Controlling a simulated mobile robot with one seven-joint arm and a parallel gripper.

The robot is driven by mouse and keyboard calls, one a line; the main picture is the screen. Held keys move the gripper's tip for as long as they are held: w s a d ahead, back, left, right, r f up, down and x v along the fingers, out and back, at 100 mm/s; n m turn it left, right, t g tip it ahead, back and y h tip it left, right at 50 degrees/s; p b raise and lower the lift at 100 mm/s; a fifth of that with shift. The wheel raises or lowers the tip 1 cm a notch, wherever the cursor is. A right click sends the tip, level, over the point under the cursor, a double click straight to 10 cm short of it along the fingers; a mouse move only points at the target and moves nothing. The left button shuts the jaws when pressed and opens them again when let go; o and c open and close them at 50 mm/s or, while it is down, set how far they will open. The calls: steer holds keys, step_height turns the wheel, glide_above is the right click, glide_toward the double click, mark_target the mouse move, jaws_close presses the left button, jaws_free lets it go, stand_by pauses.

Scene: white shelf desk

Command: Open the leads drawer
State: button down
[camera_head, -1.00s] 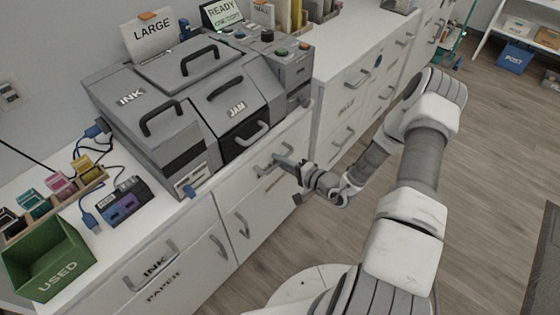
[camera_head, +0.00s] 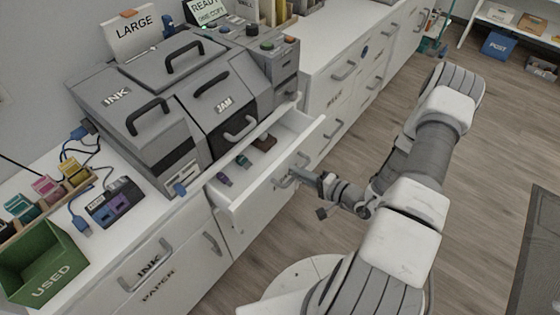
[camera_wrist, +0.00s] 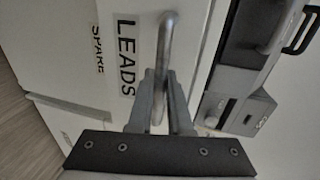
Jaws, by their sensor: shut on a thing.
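The leads drawer (camera_head: 226,194) is pulled partly out below the grey printer, and a few small items (camera_head: 243,160) lie inside it. Its front with the word LEADS (camera_wrist: 127,55) shows in the wrist view. My gripper (camera_head: 303,173) is at the drawer front, shut on the bar handle (camera_head: 287,172). In the wrist view the fingers (camera_wrist: 160,95) close on both sides of the handle bar (camera_wrist: 165,60). The label is mostly hidden by the gripper and handle in the head view.
The grey printer (camera_head: 165,135) stands on the counter above the drawer. The INK drawer handle (camera_head: 145,270) juts out below. Wooden floor (camera_head: 490,160) is clear at the right.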

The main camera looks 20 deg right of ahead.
steer(key=f+b+v, duration=0.1)
steer(key=f+v, duration=0.1)
steer(key=v, duration=0.7)
steer(key=f+b+v, duration=0.1)
steer(key=v, duration=0.8)
steer(key=shift+s+d+f, duration=0.2)
steer(key=shift+s+f, duration=0.1)
steer(key=shift+f, duration=0.05)
steer(key=c, duration=0.8)
jaws_free()
steer(key=shift+c, duration=0.2)
steer(key=p+v, duration=0.2)
steer(key=v, duration=1.5)
steer(key=shift+s, duration=0.2)
steer(key=shift+d, duration=0.1)
